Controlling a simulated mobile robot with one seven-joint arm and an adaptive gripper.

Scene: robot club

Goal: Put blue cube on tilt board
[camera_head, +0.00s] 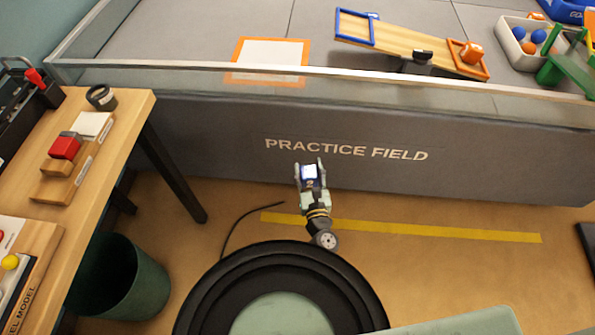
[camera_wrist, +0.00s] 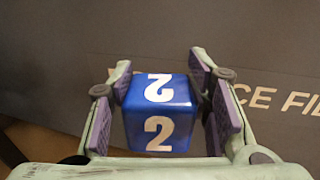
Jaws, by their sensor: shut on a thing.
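My gripper (camera_wrist: 161,108) is shut on the blue cube (camera_wrist: 158,112), which has a white 2 on its faces. In the head view the cube (camera_head: 311,171) is held low in front of the grey practice field wall, above the floor. The tilt board (camera_head: 410,47) is a wooden plank on a dark pivot, on the field behind the wall. It has a blue-framed end (camera_head: 356,27) at the left and an orange-framed end at the right. An orange cube (camera_head: 471,53) sits at the orange end, which looks lower.
A clear barrier with a metal rail (camera_head: 330,71) tops the wall (camera_head: 220,135). An orange-bordered white square (camera_head: 270,52) lies on the field. A white bin (camera_head: 511,46) holds balls beside a green ramp (camera_head: 566,62). A wooden table (camera_head: 117,137) and a green waste bin (camera_head: 140,285) stand left.

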